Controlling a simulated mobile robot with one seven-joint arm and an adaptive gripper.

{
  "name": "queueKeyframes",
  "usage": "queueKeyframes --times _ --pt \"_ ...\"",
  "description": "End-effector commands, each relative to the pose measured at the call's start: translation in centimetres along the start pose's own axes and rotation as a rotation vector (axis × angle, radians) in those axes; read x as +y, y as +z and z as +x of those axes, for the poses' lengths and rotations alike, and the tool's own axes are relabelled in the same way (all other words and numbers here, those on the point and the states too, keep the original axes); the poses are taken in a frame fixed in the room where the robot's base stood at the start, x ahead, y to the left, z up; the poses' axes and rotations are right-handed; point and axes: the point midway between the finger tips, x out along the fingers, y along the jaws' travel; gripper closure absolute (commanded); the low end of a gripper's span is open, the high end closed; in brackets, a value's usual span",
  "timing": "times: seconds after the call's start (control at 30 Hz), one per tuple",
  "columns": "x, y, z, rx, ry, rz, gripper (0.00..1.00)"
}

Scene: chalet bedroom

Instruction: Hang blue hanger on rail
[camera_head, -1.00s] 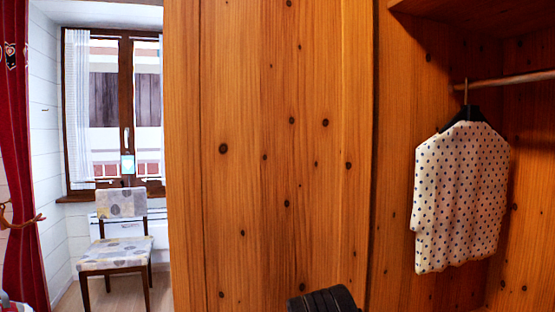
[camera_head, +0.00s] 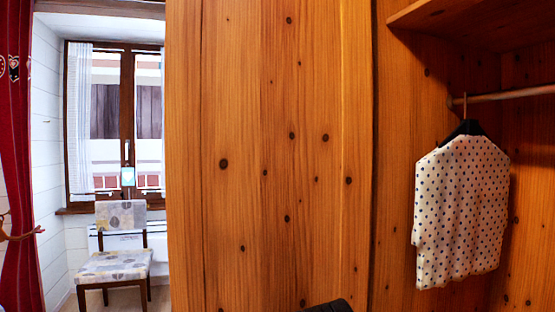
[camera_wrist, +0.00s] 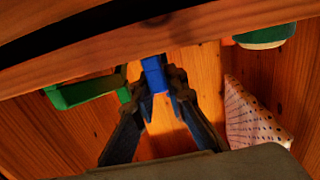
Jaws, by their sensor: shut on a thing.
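My gripper (camera_wrist: 152,84) shows in the wrist view, its fingers closed around a small blue piece, which looks like part of the blue hanger (camera_wrist: 154,74). The rest of the hanger is hidden or out of frame. The rail (camera_head: 515,93) is a wooden bar on the right of the head view, under a shelf inside the wardrobe. A white dotted shirt (camera_head: 460,210) hangs from it on a dark hanger (camera_head: 468,128). The shirt also shows right of my gripper in the wrist view (camera_wrist: 250,118).
A wide wooden panel (camera_head: 270,150) fills the middle of the head view. A wooden beam (camera_wrist: 120,55) crosses the wrist view above my fingers. A green part (camera_wrist: 85,92) lies left of them and a green-and-white object (camera_wrist: 265,38) upper right. A chair (camera_head: 115,255) stands far left.

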Motion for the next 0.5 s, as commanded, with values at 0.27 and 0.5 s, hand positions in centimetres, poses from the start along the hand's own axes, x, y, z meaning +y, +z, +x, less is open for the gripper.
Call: queueKeyframes --times 0.27,0.5 --pt "0.0 -1.7 0.0 0.002 0.000 0.001 1.00" --pt "0.0 -3.0 0.0 0.002 0.000 0.001 1.00"
